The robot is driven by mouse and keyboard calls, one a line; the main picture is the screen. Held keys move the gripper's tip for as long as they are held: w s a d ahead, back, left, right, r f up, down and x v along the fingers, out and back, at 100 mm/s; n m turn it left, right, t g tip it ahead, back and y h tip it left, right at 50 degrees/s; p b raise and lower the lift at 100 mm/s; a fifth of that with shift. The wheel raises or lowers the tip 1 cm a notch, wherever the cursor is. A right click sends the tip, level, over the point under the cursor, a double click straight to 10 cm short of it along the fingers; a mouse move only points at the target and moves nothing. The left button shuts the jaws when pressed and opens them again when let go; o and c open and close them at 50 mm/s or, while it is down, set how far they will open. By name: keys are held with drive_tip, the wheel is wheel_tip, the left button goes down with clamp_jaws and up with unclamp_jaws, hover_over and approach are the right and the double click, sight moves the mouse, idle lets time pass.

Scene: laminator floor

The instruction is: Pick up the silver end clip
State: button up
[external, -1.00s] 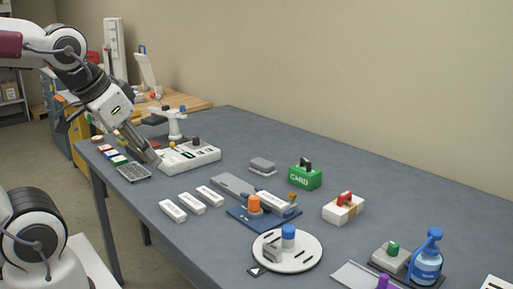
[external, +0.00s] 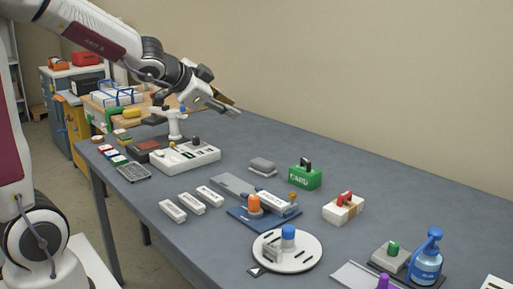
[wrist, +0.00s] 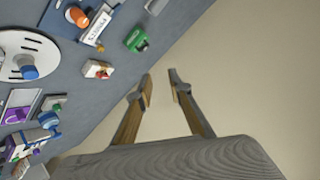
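A small silver-grey piece (external: 271,252), which may be the silver end clip, stands on the white round plate (external: 308,257) beside a blue knob (external: 288,237). It is too small to be sure of. The plate also shows at the left edge of the wrist view (wrist: 42,48), with the blue knob (wrist: 29,72) on it. My gripper (external: 232,109) is high above the back of the table, well away from the plate. In the wrist view its fingers (wrist: 160,76) are apart with nothing between them.
A green card holder (external: 305,179), an orange-knobbed blue fixture (external: 262,215), a white block with a red handle (external: 343,210) and a blue bottle (external: 427,262) stand around the plate. White bars (external: 191,203) lie at left. The table's back right is clear.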

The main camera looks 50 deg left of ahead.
drive_tip(key=w+d+f+m+h, duration=0.4)
drive_tip(key=w+f, duration=0.1)
drive_tip(key=w, duration=0.2)
drive_tip(key=m+g+h, duration=0.8)
drive_tip(key=g+h, duration=0.3)
approach(268, 245)
drive_tip(key=d, duration=0.1)
drive_tip(key=w+d+f, duration=0.1)
drive_tip(key=shift+d, duration=0.4)
drive_tip(key=shift+s+f, duration=0.15)
drive_tip(key=shift+s, duration=0.3)
drive_tip(key=shift+x, duration=1.35)
